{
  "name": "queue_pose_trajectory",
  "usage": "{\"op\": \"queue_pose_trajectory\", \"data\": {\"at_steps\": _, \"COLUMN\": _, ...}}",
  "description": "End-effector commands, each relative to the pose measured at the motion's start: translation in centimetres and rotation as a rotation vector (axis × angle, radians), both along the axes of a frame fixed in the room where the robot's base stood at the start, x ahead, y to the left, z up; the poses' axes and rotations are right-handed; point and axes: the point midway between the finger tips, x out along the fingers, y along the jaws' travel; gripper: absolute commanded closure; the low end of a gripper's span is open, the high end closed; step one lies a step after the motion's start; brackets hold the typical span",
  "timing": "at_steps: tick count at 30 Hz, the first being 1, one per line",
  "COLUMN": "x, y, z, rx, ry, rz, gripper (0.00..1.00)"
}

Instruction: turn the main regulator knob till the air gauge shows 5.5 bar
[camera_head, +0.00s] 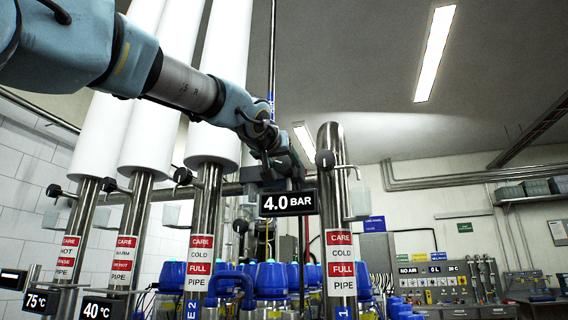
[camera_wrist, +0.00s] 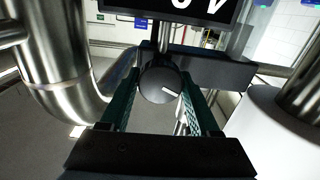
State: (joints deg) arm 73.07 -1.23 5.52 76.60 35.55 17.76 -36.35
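The air gauge display (camera_head: 287,203) reads 4.0 BAR in the head view. It also shows, cut off, at the top of the wrist view (camera_wrist: 178,8). The regulator knob (camera_wrist: 160,84) is dark and round, with a white mark pointing to the lower right. My gripper (camera_wrist: 160,80) has its two green fingers on the left and right of the knob. The fingertips are very close to the knob's sides; I cannot tell whether they touch it. In the head view my gripper (camera_head: 265,165) is at the far end of my arm, just above the display, and its fingers are hidden.
A steel pipe (camera_head: 338,240) stands just right of the display, and another (camera_head: 203,215) stands to its left. In the wrist view a curved steel pipe (camera_wrist: 55,50) is on the left and a white cylinder (camera_wrist: 265,135) is on the lower right. Blue-capped containers (camera_head: 271,280) stand below.

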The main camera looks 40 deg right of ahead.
Motion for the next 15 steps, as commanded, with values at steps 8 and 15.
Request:
{"op": "queue_pose_trajectory", "data": {"at_steps": 8, "x": -0.01, "y": 0.01, "z": 0.00, "rx": 0.000, "ry": 0.000, "rz": 0.000, "gripper": 0.70}}
{"op": "queue_pose_trajectory", "data": {"at_steps": 15, "x": -0.01, "y": 0.00, "z": 0.00, "rx": 0.000, "ry": 0.000, "rz": 0.000, "gripper": 0.97}}
